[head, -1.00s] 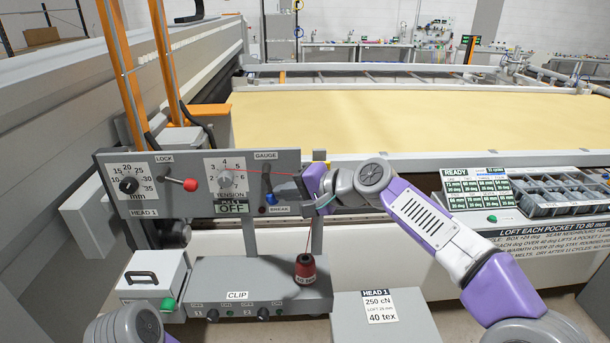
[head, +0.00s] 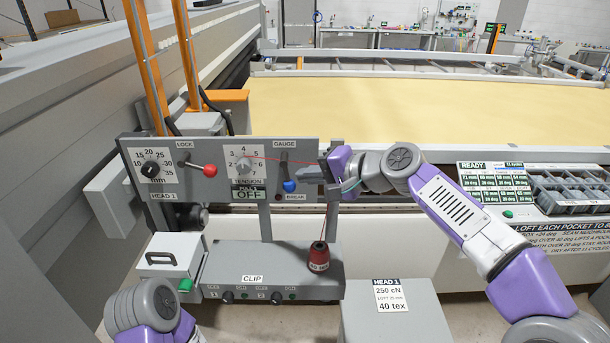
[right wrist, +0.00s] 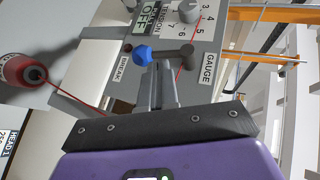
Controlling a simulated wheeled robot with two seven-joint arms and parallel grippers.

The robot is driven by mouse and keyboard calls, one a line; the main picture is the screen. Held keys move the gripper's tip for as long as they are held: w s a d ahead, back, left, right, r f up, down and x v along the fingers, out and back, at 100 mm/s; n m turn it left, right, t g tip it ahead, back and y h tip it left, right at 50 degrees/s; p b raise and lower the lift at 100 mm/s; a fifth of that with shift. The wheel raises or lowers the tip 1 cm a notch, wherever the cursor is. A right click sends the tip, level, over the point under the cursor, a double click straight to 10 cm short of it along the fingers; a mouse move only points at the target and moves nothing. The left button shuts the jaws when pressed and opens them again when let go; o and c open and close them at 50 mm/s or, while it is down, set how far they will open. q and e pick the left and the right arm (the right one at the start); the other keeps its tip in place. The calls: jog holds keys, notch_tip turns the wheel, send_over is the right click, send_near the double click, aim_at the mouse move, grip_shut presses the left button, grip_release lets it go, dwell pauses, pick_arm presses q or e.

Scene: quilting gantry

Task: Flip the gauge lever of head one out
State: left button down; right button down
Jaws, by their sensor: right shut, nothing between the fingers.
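The head one panel (head: 218,187) stands at the left of the head view. Its gauge lever (head: 284,165) hangs down below the GAUGE label, with a blue knob (head: 289,186) at its lower end. In the right wrist view, the gauge lever (right wrist: 172,55) lies across just beyond my fingertips, its blue knob (right wrist: 142,55) to the left. My right gripper (head: 313,174) is shut and empty, just right of the lever; it also shows in the right wrist view (right wrist: 163,80). I cannot tell whether it touches the lever. My left gripper is out of view.
The lock lever's red knob (head: 210,170) and the tension dial (head: 245,165) are left of the gauge lever. A red thread runs past my right gripper to a red spool (head: 319,256) on the clip box (head: 262,266). A grey box (head: 397,318) stands in front.

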jog(key=f+v, duration=0.1)
jog(key=v, duration=1.1)
jog(key=shift+s+d+b, duration=0.25)
jog(key=shift+d+b, duration=0.1)
jog(key=shift+d, duration=0.05)
jog(key=shift+r, duration=0.1)
